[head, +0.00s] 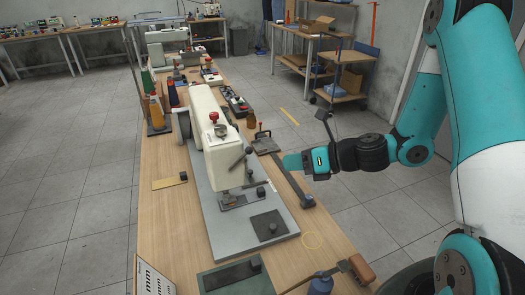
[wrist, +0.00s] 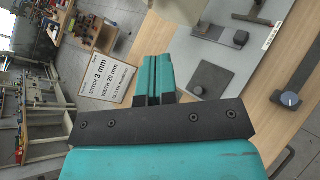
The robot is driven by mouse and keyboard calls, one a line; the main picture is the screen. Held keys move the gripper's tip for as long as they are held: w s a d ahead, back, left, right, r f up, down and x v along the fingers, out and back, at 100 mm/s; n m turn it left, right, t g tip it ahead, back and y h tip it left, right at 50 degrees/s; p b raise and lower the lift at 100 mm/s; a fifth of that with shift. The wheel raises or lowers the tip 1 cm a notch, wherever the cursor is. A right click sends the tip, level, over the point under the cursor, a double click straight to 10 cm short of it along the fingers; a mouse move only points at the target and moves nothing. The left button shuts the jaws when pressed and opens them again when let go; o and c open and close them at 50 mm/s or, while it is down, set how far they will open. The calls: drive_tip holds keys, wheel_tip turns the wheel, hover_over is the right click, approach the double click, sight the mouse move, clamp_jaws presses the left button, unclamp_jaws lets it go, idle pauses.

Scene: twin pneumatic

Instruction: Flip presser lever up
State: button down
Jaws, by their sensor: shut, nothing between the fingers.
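The white sewing machine (head: 212,130) stands on a grey base plate (head: 213,215) on the wooden table. A dark bar (head: 238,162) sits on the side of its head; I cannot tell whether it is the presser lever. The presser area (head: 232,198) is below the head. My gripper (head: 290,162) is to the right of the machine head, apart from it, with its teal fingers shut and empty. In the wrist view the shut fingers (wrist: 153,75) point toward the table; part of the white machine (wrist: 178,8) shows at the top edge, and no lever is clear.
A dark strip with a round knob (head: 307,201) lies right of the base plate. A black square pad (head: 268,225) is on the plate. A stitch card (wrist: 103,57) stands near the table edge. A wood-handled tool (head: 355,268) lies at the front right. Thread cones (head: 155,112) stand behind left.

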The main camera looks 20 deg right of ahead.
sight(240, 160)
drive_tip(key=w+a+p, duration=0.2)
drive_tip(key=w+a, duration=0.3)
drive_tip(key=w, duration=0.1)
drive_tip(key=shift+a+f+p, duration=0.25)
drive_tip(key=shift+f+p, duration=0.05)
drive_tip(key=shift+w, duration=0.1)
